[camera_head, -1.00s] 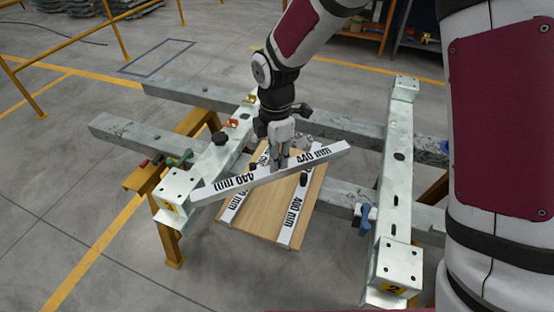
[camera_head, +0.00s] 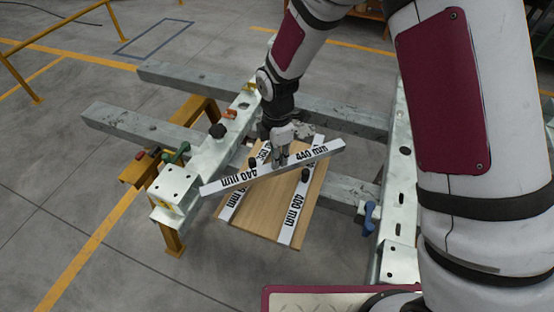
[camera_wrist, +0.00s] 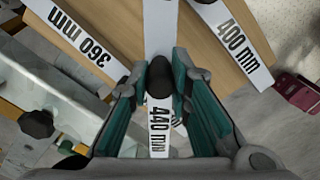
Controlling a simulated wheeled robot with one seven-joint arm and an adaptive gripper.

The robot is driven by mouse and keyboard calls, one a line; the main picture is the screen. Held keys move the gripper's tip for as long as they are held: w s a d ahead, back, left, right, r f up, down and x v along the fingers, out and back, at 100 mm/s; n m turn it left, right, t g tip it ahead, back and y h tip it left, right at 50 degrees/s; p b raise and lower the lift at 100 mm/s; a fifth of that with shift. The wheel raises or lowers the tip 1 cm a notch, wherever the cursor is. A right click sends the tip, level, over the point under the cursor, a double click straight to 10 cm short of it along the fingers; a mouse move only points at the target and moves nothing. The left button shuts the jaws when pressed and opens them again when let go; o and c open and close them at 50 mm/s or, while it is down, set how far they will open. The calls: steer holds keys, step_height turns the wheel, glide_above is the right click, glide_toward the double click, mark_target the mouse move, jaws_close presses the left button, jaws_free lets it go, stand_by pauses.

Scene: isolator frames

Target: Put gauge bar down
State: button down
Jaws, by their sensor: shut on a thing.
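My gripper (camera_head: 281,163) points down, its fingers shut around the black knob (camera_wrist: 160,78) of the white 440 mm gauge bar (camera_head: 222,184). The bar also shows between the green finger pads in the wrist view (camera_wrist: 160,118). It lies slantwise across the wooden board (camera_head: 262,212), and how far it is above the board I cannot tell. On the board are a 400 mm bar (camera_head: 293,212) at the right and a 360 mm bar (camera_wrist: 75,38), which is partly hidden by the held bar in the head view.
The board sits between two pale metal cross beams, left (camera_head: 208,160) and right (camera_head: 400,205), on long grey rails (camera_head: 190,83). A blue clamp handle (camera_head: 370,216) is at the right beam and a green one (camera_head: 178,153) at the left.

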steer(key=shift+f, duration=1.05)
steer(key=shift+f, duration=0.45)
steer(key=c, duration=1.5)
jaws_free()
steer(key=shift+o, duration=0.2)
step_height(320, 180, up, 13)
